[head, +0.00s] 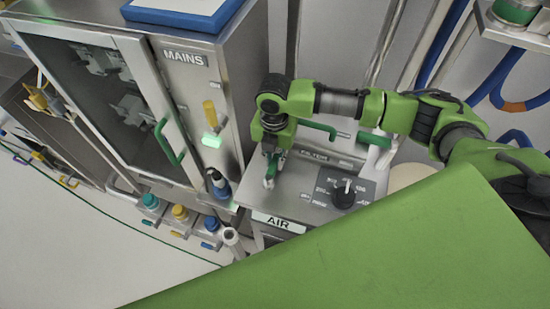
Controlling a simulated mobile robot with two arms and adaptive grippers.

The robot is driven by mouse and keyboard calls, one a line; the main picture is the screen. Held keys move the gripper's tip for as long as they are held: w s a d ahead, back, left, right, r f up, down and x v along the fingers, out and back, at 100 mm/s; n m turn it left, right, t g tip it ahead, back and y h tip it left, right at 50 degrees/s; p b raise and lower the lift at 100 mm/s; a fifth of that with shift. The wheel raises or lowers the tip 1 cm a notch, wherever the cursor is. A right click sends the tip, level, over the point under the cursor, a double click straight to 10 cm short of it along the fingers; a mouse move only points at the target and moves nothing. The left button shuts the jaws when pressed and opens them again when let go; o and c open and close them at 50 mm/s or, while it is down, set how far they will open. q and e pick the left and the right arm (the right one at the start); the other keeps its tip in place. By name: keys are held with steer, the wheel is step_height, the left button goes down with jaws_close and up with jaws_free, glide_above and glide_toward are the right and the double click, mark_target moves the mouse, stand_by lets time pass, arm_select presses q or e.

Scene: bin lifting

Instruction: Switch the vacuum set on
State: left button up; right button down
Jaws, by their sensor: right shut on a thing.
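A steel box with a label reading AIR (278,223) stands in the middle of the head view. On its top is a dark panel with a black rotary knob (343,194) with a pale pointer. My right gripper (270,178) points down at the top of this box, left of the knob and apart from it. It is shut on a small pale part at the box top; the fingers hide most of that part. No label reading vacuum can be made out. My left gripper is not in view.
Left of the box is a steel cabinet labelled MAINS (185,57) with a glass door, a yellow lever (210,112) and a lit green lamp (212,141). A green handle (318,129) is behind the box. Floor shows at lower left.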

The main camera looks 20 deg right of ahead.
mark_target(274, 162)
steer(key=shift+a, duration=0.1)
steer(key=c, duration=2)
jaws_free()
steer(key=shift+o, duration=0.2)
step_height(274, 162, up, 12)
